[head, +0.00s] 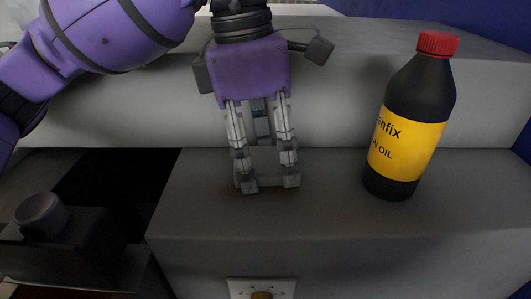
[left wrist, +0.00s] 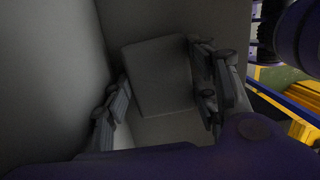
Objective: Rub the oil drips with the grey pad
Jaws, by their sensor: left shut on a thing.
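My left gripper (head: 267,184) points down at the grey machine ledge, its fingers shut on the grey pad. In the left wrist view the pad (left wrist: 160,76) is a flat grey block between the two fingers (left wrist: 165,98). In the head view little of the pad shows between the fingertips, low at the ledge; I cannot tell whether it touches the surface. A faint brownish tint shows on the ledge by the fingertips, but I cannot make out distinct oil drips. My right gripper is in neither view.
A black oil bottle (head: 407,128) with red cap and yellow label stands upright on the ledge, right of my left gripper. A grey machine wall rises behind the ledge (head: 330,215). A plate with a brass knob (head: 261,294) is on the front face. A dark gap lies left.

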